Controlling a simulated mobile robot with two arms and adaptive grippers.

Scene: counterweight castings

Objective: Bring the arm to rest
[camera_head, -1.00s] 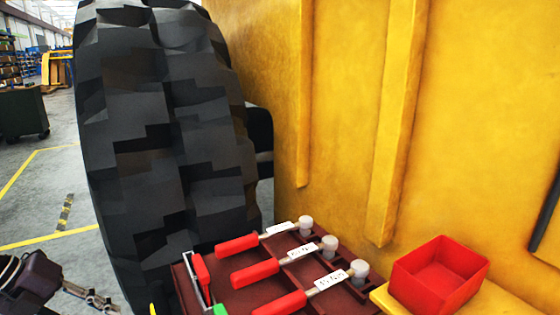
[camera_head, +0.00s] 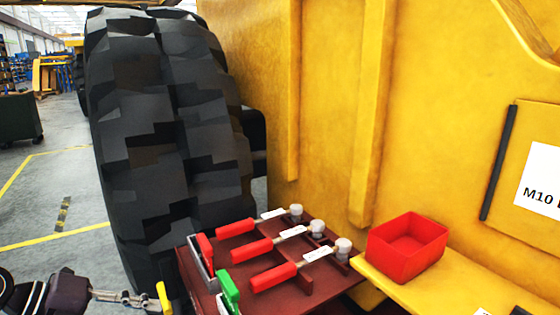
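My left gripper (camera_head: 130,299) is at the lower left of the head view. Its linkage points right, toward the dark red tool board, and its finger parts are too small and edge-on to read. My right gripper is not in view. The dark red tool board (camera_head: 318,288) carries several red-handled tools with pale round heads, such as the front one (camera_head: 272,277). A green-handled tool (camera_head: 229,289) and another red handle (camera_head: 205,249) stand at its left edge. A yellow piece (camera_head: 164,298) shows at the gripper's tip; I cannot tell whether it is held.
A big black tyre (camera_head: 170,150) stands behind the board. A yellow machine wall (camera_head: 335,100) fills the back right. A red open bin (camera_head: 407,247) sits on a yellow shelf (camera_head: 450,290) at the right. Grey floor (camera_head: 50,195) with yellow lines is open at the left.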

